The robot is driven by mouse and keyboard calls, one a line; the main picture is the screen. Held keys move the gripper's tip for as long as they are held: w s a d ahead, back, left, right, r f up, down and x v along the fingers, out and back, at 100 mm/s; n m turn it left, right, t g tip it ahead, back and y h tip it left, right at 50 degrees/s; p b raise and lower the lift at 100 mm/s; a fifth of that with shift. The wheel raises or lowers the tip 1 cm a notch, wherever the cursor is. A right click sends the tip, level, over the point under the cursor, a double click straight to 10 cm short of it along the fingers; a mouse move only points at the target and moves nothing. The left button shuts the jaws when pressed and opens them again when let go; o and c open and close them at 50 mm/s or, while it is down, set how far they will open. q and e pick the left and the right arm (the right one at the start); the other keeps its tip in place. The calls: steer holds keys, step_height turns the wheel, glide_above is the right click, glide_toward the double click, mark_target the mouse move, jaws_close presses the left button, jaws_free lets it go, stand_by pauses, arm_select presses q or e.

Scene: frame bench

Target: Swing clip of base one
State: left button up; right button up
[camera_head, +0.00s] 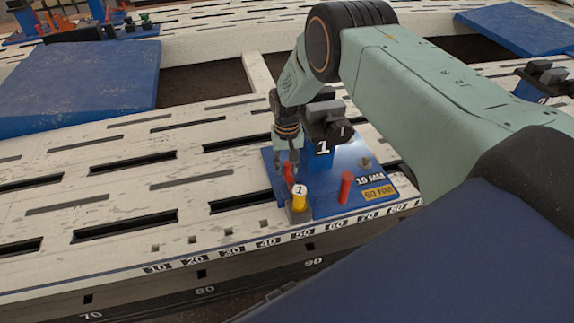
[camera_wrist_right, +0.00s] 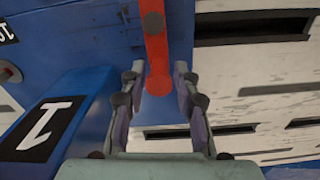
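Base one is a blue plate (camera_head: 325,205) on the slotted bench, with a raised block marked 1 (camera_head: 322,148). The marked block also shows in the wrist view (camera_wrist_right: 75,115). A red clip (camera_head: 288,173) sits at the plate's left side, partly hidden by my right gripper (camera_head: 288,160). In the wrist view the red clip (camera_wrist_right: 157,50) runs down from the top edge to a rounded end. The fingers of my right gripper (camera_wrist_right: 160,85) stand either side of that end, apart, with gaps visible. My left gripper is not in view.
A yellow cylinder marked 1 (camera_head: 299,198) and an upright red pin (camera_head: 346,187) stand on the plate's front part. A dark clamp-like part (camera_head: 328,118) sits behind. A large blue panel (camera_head: 80,82) lies at left. Bench slots (camera_head: 125,226) left of the base are clear.

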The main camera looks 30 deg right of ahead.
steer(key=shift+o, duration=1.3)
step_height(320, 180, up, 12)
steer(key=shift+s+f, duration=0.1)
